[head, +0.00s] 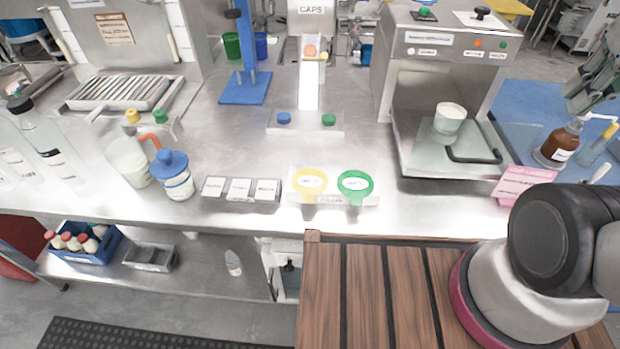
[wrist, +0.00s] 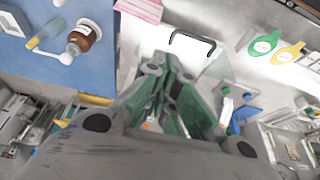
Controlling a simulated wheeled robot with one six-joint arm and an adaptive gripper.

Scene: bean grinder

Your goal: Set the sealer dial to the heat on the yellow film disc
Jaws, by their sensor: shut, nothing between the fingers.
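The yellow film disc (head: 310,180) stands in a holder at the front edge of the steel counter, beside the green disc (head: 355,184). Its label is too small to read. Both discs also show in the wrist view, the yellow one (wrist: 265,44) at the upper right. The sealer (head: 440,60) is a steel machine at the back right with a white cup (head: 449,117) inside. A black knob (head: 482,12) on a white plate on its top looks like the dial; its setting is unreadable. My gripper (head: 580,100) is shut and empty, raised right of the sealer; it fills the wrist view's middle (wrist: 176,88).
A black handle (head: 475,157) sticks out at the sealer's front. A brown bottle (head: 558,143) and a pink card stack (head: 522,185) stand to its right. A blue-lidded jar (head: 173,175) and label blocks (head: 240,188) stand left of the discs. The counter's middle is mostly clear.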

